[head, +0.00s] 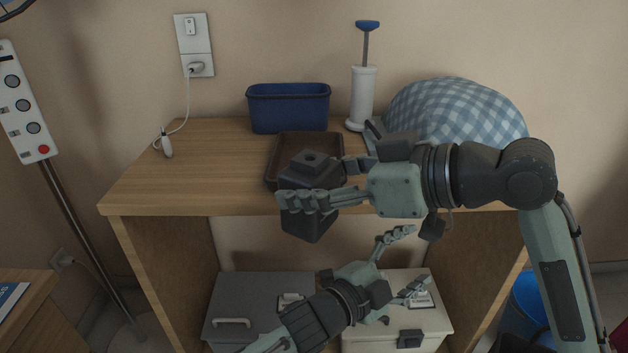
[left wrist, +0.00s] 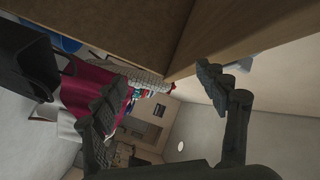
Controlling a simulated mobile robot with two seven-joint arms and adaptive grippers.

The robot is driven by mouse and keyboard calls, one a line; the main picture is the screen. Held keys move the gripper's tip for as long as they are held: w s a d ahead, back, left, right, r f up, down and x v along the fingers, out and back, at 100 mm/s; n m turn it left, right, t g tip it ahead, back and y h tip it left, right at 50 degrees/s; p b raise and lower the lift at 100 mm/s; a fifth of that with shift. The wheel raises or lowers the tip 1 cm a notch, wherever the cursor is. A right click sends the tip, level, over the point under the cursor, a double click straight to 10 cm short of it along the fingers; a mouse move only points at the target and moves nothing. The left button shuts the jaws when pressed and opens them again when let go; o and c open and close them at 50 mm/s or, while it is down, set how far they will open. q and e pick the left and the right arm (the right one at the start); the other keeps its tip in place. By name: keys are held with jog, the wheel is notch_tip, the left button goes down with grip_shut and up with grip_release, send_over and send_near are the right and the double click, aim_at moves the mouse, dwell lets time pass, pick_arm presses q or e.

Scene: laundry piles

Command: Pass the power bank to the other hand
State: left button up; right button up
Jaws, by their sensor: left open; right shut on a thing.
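The power bank (head: 309,225) is a dark, blocky thing held in the air in front of the shelf unit's top edge. My right gripper (head: 312,193), its arm coming in from the right, is shut on it; a finger crosses its near side and hides its middle. My left gripper (head: 414,257) is open and empty, lower and to the right of the power bank, apart from it, in front of the shelf opening. In the left wrist view, the open fingers of my left gripper (left wrist: 162,92) show with nothing between them; the power bank is not seen there.
A brown tray (head: 270,170), blue bin (head: 289,108), white pump-like dispenser (head: 363,98) and checked cloth bundle (head: 455,108) stand on the wooden top (head: 150,190). Below are a grey box (head: 255,290) and a cream box (head: 435,320). The top's left part is mostly clear.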

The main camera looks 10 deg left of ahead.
pick_arm(q)
jog(key=s+a+f+n+g+y, duration=0.25)
jog(key=a+f+n+y, duration=0.65)
jog(key=a+f, duration=0.75)
jog(key=s+a+f+n+g+y, duration=0.1)
jog(key=s+a+f+n+g, duration=0.2)
jog(key=s+a+f, duration=0.3)
jog(key=s+a+f+n+g+y, duration=0.2)
jog(key=s+a+f+n+g, duration=0.2)
jog(key=s+a, duration=0.7)
jog(key=s+f+n, duration=0.1)
jog(key=s+f, duration=0.1)
jog(key=s, duration=0.1)
jog(key=shift+s+a+y, duration=0.3)
jog(key=shift+f+g, duration=0.1)
jog(key=shift+g, duration=0.15)
